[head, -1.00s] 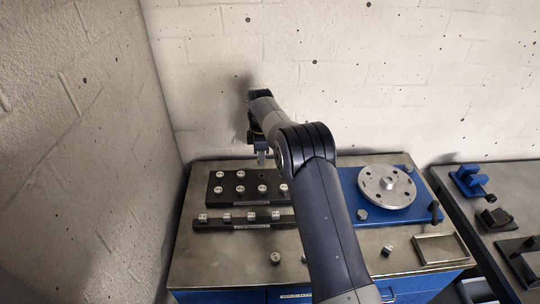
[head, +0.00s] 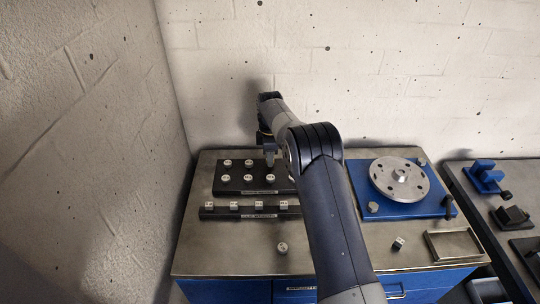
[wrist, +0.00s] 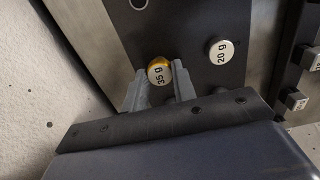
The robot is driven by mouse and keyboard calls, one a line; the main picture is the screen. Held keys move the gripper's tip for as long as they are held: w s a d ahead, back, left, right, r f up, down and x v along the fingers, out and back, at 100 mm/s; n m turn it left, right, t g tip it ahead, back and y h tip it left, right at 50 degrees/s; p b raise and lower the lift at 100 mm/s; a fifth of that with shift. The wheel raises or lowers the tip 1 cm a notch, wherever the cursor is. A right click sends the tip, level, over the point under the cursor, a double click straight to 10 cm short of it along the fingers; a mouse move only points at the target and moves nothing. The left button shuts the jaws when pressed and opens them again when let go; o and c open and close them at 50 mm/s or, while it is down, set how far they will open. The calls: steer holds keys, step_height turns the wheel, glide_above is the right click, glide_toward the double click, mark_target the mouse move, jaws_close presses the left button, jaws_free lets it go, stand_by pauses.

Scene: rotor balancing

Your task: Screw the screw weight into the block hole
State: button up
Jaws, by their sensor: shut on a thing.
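My gripper (wrist: 160,88) is shut on a round screw weight marked 35 g (wrist: 158,75), with a gold band showing at its edge. In the head view my gripper (head: 270,158) is over the back right part of the black block (head: 219,184), which holds several screw weights. A 20 g screw weight (wrist: 218,50) sits in the block (wrist: 200,20) to the right of the fingers. A ring-like shape (wrist: 138,3), cut off at the top edge, may be a hole. I cannot tell how deep the held weight's lower end is; it is hidden.
A black rail (head: 290,211) with several weights lies in front of the block. Loose pieces (head: 282,248) (head: 398,243) stand near the table front. A metal rotor disc (head: 400,178) on a blue base (head: 380,208) and a shallow tray (head: 455,247) are to the right. Walls rise left and behind.

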steer(key=n, duration=0.4)
steer(key=shift+p, duration=0.3)
steer(key=n, duration=0.5)
steer(key=shift+n, duration=0.4)
steer(key=n, duration=0.4)
steer(key=shift+p, duration=0.3)
steer(key=n, duration=0.4)
steer(key=shift+n, duration=0.3)
steer(key=shift+f, duration=0.5)
